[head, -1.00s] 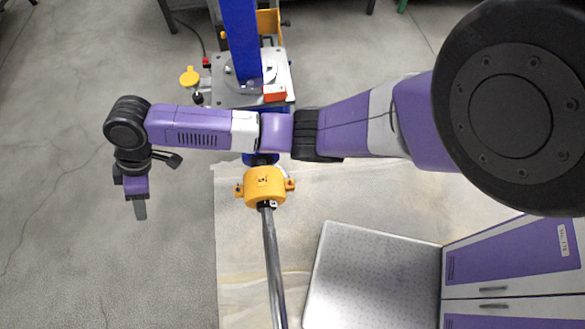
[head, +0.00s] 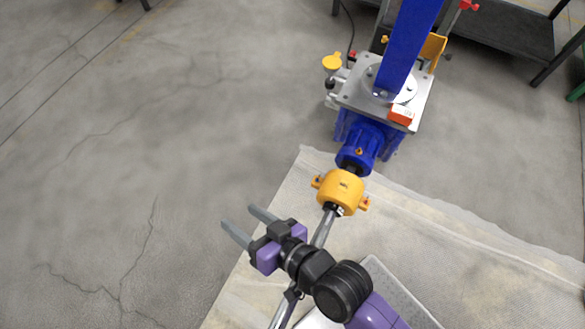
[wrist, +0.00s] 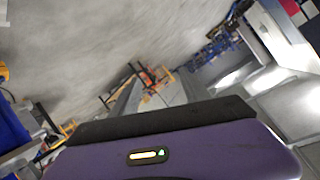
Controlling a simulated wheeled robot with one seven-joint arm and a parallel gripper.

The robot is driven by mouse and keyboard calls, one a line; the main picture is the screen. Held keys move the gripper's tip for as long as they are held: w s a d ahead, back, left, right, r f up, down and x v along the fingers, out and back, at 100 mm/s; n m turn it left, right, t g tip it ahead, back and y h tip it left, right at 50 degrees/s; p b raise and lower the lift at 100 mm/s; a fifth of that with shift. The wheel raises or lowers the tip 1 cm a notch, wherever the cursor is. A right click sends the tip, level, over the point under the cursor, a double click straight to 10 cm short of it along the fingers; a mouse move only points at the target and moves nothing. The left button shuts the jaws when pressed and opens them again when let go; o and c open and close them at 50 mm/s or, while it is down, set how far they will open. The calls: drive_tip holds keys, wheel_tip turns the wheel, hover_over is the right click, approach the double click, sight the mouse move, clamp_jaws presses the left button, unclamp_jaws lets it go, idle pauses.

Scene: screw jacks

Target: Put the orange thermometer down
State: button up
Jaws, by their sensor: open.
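A small orange box with a pale side (head: 401,114), possibly the orange thermometer, rests on the grey top plate (head: 419,100) of a blue screw jack, beside its blue column. I cannot make out a display on it. My gripper (head: 237,215) is at the lower middle of the head view, pointing up and left, well apart from the box. Its two grey fingers are spread with nothing between them. In the wrist view the fingers also show, with distant orange frames and floor beyond them.
The blue screw jack column (head: 405,45) stands at the upper right. A yellow coupling (head: 342,191) and a steel shaft (head: 323,228) run from it toward my arm. A beige mat (head: 440,240) lies beneath. A dark bench (head: 505,35) is behind. Floor at left is clear.

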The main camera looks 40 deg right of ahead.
drive_tip(key=s+d+r+n+h, duration=0.1)
drive_tip(key=s+d+r, duration=0.4)
drive_tip(key=s+d, duration=0.2)
drive_tip(key=s+d+r+n+t+h, duration=0.1)
drive_tip(key=s+d+r, duration=0.4)
drive_tip(key=s, duration=0.6)
drive_tip(key=shift+s+d+r+n+t+h, duration=0.15)
drive_tip(key=shift+d+r+n+t+h, duration=0.2)
drive_tip(key=shift+d+n, duration=0.4)
drive_tip(key=shift+d, duration=0.15)
wheel_tip(320, 180, down, 3)
drive_tip(key=b, duration=0.3)
drive_tip(key=shift+f, duration=0.15)
idle(3.1)
